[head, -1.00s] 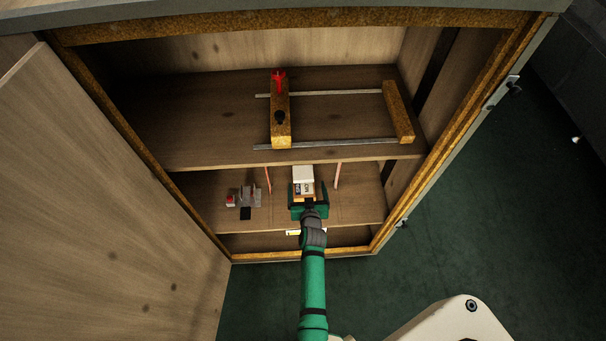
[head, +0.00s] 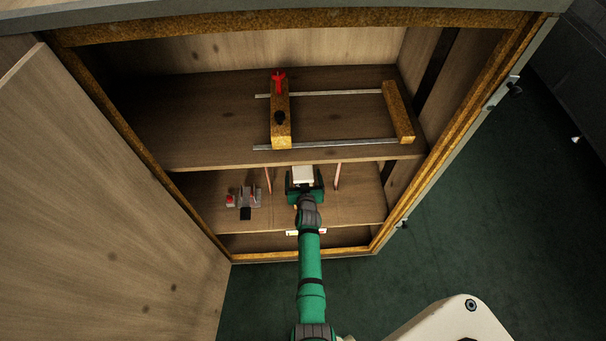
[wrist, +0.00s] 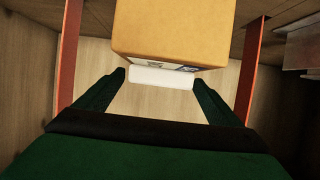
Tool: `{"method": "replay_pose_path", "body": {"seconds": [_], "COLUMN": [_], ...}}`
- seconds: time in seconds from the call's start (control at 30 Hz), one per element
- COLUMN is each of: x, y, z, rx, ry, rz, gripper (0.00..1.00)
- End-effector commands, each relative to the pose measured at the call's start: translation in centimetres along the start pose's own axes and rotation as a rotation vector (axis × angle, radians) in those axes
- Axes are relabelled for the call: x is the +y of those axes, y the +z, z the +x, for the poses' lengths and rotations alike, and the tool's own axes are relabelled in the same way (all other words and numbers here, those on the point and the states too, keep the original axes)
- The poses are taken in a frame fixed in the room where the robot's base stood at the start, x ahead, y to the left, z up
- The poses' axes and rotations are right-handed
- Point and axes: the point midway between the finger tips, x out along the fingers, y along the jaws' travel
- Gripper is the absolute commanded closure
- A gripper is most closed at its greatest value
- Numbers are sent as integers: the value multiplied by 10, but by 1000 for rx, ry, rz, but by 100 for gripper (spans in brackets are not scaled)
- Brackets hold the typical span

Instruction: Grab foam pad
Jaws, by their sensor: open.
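The white foam pad (head: 303,174) is a small pale block on the cabinet's lower shelf, in the middle. In the wrist view the pad (wrist: 161,77) is a thin white slab against the edge of an orange-yellow box (wrist: 175,35), which partly hides it. In the head view my gripper hides most of that box. My gripper (wrist: 159,80) is open, with one dark green finger near each end of the pad. I cannot tell whether the fingers touch it. In the head view my gripper (head: 304,182) is just in front of the pad.
Thin orange-red uprights stand left (head: 268,180) and right (head: 337,176) of my gripper. A grey device with a red button (head: 231,200) is on the left. The upper shelf (head: 215,120) hangs above, carrying a wood-and-metal frame (head: 281,130). The cabinet door (head: 100,200) is open at left.

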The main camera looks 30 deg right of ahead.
Motion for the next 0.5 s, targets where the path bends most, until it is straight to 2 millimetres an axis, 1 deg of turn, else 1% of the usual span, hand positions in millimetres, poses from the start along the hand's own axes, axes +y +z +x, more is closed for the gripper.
{"method": "replay_pose_path", "body": {"seconds": [0.03,0.07,0.1,0.17,0.2,0.23,0.5], "x": [0,0,0,1,1,2,2], "y": [0,0,0,0,0,0,0], "z": [0,0,0,0,0,0,0], "rx": [0,0,0,0,0,0,0], "ry": [0,0,1,1,2,2,3], "rz": [0,0,0,0,1,1,1], "gripper": [12,17,26,40,50,55,55]}}
